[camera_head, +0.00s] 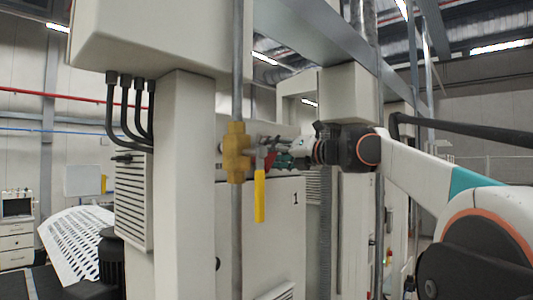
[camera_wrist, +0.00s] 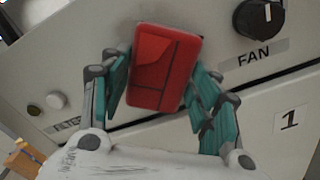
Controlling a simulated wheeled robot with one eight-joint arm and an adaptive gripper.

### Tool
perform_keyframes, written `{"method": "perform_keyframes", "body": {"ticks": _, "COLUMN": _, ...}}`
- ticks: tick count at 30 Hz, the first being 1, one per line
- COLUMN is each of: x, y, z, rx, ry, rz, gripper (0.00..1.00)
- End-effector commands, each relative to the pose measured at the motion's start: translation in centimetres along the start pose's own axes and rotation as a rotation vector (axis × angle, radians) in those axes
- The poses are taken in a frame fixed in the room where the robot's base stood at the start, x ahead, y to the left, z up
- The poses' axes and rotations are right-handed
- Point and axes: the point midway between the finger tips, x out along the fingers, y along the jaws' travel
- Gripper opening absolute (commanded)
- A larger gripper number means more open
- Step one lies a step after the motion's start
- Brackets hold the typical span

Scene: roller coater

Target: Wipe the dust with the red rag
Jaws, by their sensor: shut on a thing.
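The red rag (camera_wrist: 160,75) is a folded red block between the teal-padded fingers of my gripper (camera_wrist: 160,85) in the wrist view. My gripper is shut on it from both sides and holds it close in front of the pale machine panel. Whether the rag touches the panel I cannot tell. In the head view my gripper (camera_head: 284,159) reaches left toward the machine, and a little red shows at its far end. A faint greyish patch, possibly dust, shows on the panel (camera_wrist: 225,45) beside the rag; its extent is unclear.
A black FAN knob (camera_wrist: 258,18) is right of the rag, and small buttons (camera_wrist: 55,100) are at left. A yellow valve (camera_head: 237,152) with a hanging handle (camera_head: 260,196) on a vertical pipe stands close to my gripper. A door marked 1 (camera_head: 285,225) is below.

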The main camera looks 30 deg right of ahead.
Motion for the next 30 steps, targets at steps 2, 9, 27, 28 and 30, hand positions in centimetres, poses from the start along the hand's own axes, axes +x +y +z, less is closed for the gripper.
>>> {"method": "perform_keyframes", "body": {"ticks": 2, "x": 0.0, "y": -0.1, "z": 0.1, "rx": 0.0, "ry": 0.0, "rz": 0.0, "gripper": 0.37}}
{"method": "perform_keyframes", "body": {"ticks": 9, "x": 0.1, "y": -1.0, "z": 0.9, "rx": 0.0, "ry": 0.0, "rz": -0.001, "gripper": 0.37}}
{"method": "perform_keyframes", "body": {"ticks": 27, "x": 0.2, "y": -2.9, "z": 2.1, "rx": 0.0, "ry": 0.0, "rz": 0.001, "gripper": 0.37}}
{"method": "perform_keyframes", "body": {"ticks": 28, "x": 0.2, "y": -2.8, "z": 2.0, "rx": 0.0, "ry": 0.0, "rz": 0.001, "gripper": 0.37}}
{"method": "perform_keyframes", "body": {"ticks": 30, "x": 0.3, "y": -2.4, "z": 1.8, "rx": 0.0, "ry": 0.0, "rz": 0.001, "gripper": 0.37}}
